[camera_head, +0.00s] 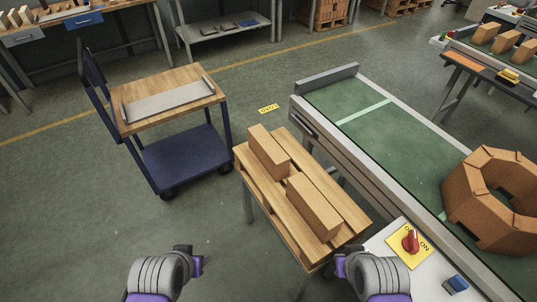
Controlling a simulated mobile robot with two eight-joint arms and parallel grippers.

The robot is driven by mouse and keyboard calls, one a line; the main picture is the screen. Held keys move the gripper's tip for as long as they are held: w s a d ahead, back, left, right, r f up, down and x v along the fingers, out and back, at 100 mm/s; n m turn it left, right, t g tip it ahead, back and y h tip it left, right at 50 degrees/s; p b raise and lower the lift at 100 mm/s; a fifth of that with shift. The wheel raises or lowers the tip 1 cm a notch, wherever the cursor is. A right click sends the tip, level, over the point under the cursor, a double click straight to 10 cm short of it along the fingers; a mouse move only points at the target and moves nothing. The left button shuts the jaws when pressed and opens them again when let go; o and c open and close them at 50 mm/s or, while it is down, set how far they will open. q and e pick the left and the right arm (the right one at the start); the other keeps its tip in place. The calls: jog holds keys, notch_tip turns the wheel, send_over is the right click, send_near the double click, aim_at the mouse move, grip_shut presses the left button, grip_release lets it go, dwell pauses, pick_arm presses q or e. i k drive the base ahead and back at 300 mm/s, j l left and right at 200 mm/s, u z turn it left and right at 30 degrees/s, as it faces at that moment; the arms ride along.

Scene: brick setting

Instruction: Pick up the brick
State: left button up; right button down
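Two tan-brown bricks lie on a slatted wooden table (345,207) in the middle of the view. The far brick (268,151) is to the left and the near brick (314,206) is nearer to me and to the right. They lie roughly parallel, a little apart. My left gripper (193,262) is at the bottom, left of the table and apart from it. My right gripper (341,264) is at the table's near right corner, close below the near brick. Only small dark parts of both grippers show, and their fingers cannot be made out.
A green conveyor (385,128) runs along the table's right side. An octagonal ring of bricks (461,193) stands on it. A switch panel with a red knob (411,240) is at lower right. A blue cart (182,158) stands left. Floor at lower left is clear.

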aim_at(276, 161)
jog(key=z, duration=0.6)
jog(key=i+j+z, duration=0.1)
jog(key=z, duration=0.3)
jog(key=j+z, duration=0.3)
jog(key=z, duration=0.15)
jog(key=j+z, duration=0.25)
jog(key=z, duration=0.15)
jog(key=j+z, duration=0.3)
jog(key=j, duration=0.25)
jog(key=j+z, duration=0.25)
jog(key=j, duration=0.25)
jog(key=k+j, duration=0.1)
jog(key=j, duration=0.35)
jog(key=k+j, duration=0.1)
jog(key=j, duration=0.4)
jog(key=k+j+z, duration=0.1)
jog(key=j, duration=0.35)
